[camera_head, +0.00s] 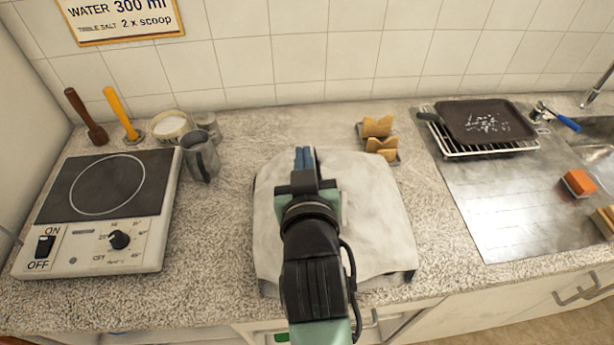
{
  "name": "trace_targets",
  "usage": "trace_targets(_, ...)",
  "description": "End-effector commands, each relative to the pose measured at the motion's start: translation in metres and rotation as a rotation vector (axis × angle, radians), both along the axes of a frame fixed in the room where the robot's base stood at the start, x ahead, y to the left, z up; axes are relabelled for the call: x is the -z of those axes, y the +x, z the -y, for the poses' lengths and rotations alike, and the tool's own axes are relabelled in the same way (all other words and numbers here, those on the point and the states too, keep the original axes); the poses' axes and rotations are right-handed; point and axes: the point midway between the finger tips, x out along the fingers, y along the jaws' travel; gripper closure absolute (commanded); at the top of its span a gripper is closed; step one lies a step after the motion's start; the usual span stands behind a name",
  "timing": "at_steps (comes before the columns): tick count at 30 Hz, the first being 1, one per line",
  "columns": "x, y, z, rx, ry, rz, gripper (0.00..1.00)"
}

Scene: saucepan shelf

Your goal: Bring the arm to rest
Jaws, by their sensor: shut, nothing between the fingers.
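My gripper (305,158) is at the middle of the picture, over a light grey cloth (376,215) spread on the counter. Its blue-tipped fingers are together with nothing between them, and they point toward the back wall. My arm reaches in from the bottom edge and hides part of the cloth. I cannot tell how high the gripper is above the cloth.
A hot plate (103,187) stands at the left, with a grey jug (201,156) beside it. A small rack with sponge-like pieces (378,128) stands behind the cloth. A dark pan (487,122) rests on a wire rack near the sink at right.

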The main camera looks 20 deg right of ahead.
Motion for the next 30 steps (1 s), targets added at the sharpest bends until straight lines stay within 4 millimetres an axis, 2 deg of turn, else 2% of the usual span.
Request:
trace_targets(3, -0.003, -0.021, -0.008, -0.001, -0.001, 0.0, 1.0)
trace_targets(9, -0.01, -0.045, -0.017, 0.0, -0.001, -0.001, 1.0)
trace_targets(15, -0.013, -0.054, -0.02, 0.0, 0.001, -0.001, 1.0)
trace_targets(22, -0.019, -0.052, -0.021, -0.004, 0.0, 0.014, 1.0)
trace_targets(23, -0.025, -0.049, -0.023, -0.01, -0.001, 0.029, 1.0)
trace_targets(26, -0.06, -0.036, -0.035, -0.043, -0.005, 0.12, 1.0)
trace_targets(29, -0.122, -0.021, -0.056, -0.099, -0.016, 0.277, 1.0)
trace_targets(30, -0.151, -0.018, -0.066, -0.124, -0.021, 0.35, 1.0)
